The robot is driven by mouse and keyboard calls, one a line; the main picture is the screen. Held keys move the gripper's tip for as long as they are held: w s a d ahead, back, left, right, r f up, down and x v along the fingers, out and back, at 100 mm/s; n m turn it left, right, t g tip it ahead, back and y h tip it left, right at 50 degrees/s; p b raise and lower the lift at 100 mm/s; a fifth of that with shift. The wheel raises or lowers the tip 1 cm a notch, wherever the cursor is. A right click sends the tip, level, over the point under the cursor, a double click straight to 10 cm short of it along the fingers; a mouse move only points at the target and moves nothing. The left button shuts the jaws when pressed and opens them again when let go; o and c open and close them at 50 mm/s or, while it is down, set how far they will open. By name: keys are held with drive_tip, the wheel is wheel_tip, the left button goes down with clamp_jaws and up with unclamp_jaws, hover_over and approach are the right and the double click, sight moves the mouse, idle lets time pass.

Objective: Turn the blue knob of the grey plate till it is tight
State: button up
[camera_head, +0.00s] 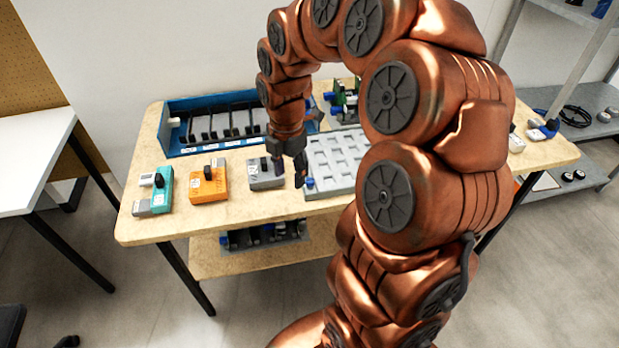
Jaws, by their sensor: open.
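The light grey plate (331,184) with rows of square recesses lies on the wooden table, partly hidden behind my arm on its right. Its small blue knob (309,183) shows at the plate's front left corner. My gripper (289,171) points down just left of the plate, with its dark fingers apart and nothing seen between them. The right finger is close to the blue knob; I cannot tell whether it touches.
A grey module (262,179) with a black knob sits at the gripper's left. Orange (207,188) and teal (163,192) modules stand farther left. A blue rack (175,150) with black slots is behind. The table's front edge (230,226) is near.

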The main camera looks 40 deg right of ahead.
sight(310, 180)
drive_tip(key=w+d+f+n, duration=0.2)
drive_tip(key=d, duration=0.1)
drive_tip(key=w+d+f+n, duration=0.2)
drive_tip(key=d+n, duration=0.1)
drive_tip(key=d, duration=0.1)
drive_tip(key=w+d+f+n, duration=0.2)
drive_tip(key=d+n, duration=0.1)
drive_tip(key=shift+w+d+f, duration=0.15)
drive_tip(key=shift+w+d, duration=0.05)
drive_tip(key=shift+w, duration=0.15)
drive_tip(key=shift+d+f, duration=0.1)
drive_tip(key=shift+f, duration=0.5)
drive_tip(key=shift+f+p, duration=1.1)
drive_tip(key=shift+f, duration=2.25)
drive_tip(key=shift+c, duration=0.4)
clamp_jaws()
